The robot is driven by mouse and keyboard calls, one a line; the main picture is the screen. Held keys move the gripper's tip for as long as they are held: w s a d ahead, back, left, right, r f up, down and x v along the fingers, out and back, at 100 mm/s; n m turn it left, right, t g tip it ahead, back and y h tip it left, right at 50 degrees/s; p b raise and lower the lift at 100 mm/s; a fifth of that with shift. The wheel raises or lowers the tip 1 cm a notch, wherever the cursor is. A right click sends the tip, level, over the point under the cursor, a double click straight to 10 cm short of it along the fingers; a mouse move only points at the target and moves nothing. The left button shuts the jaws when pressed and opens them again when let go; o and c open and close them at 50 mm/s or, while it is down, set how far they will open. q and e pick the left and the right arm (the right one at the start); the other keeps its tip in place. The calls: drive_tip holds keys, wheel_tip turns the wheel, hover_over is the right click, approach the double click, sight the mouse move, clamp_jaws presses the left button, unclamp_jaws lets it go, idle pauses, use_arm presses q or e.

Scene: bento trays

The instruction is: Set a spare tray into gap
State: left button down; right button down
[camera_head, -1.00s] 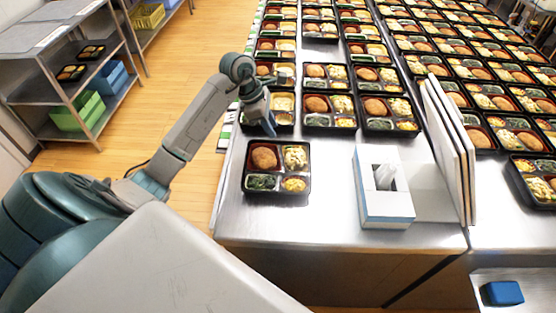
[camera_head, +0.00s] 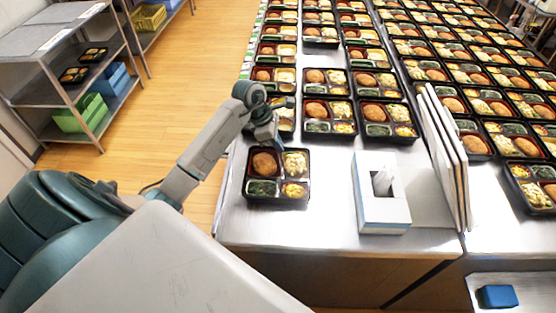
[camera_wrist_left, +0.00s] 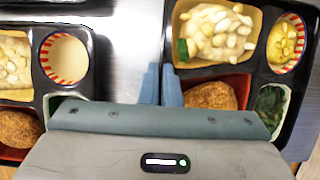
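A filled black bento tray (camera_head: 250,192) stands alone at the near left of the steel counter, nearest to me. It holds a croquette, pasta, greens and a yellow side. My left gripper (camera_head: 272,142) is low at its far edge. In the left wrist view, the two blue fingers (camera_wrist_left: 162,86) stand close together at this tray's rim (camera_wrist_left: 168,40). Whether they are clamped on it, I cannot tell. A bare gap (camera_head: 321,58) shows in the second column of trays from the left. My right gripper is not in view.
Rows of filled trays cover the counter behind. A neighbouring tray (camera_wrist_left: 88,60) lies just beyond the fingers. A white-and-blue box (camera_head: 383,212) and upright white panels (camera_head: 450,160) stand to the right. Bare counter (camera_head: 330,185) lies between tray and box.

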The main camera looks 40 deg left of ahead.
use_arm(q)
drive_tip(key=shift+r, duration=0.1)
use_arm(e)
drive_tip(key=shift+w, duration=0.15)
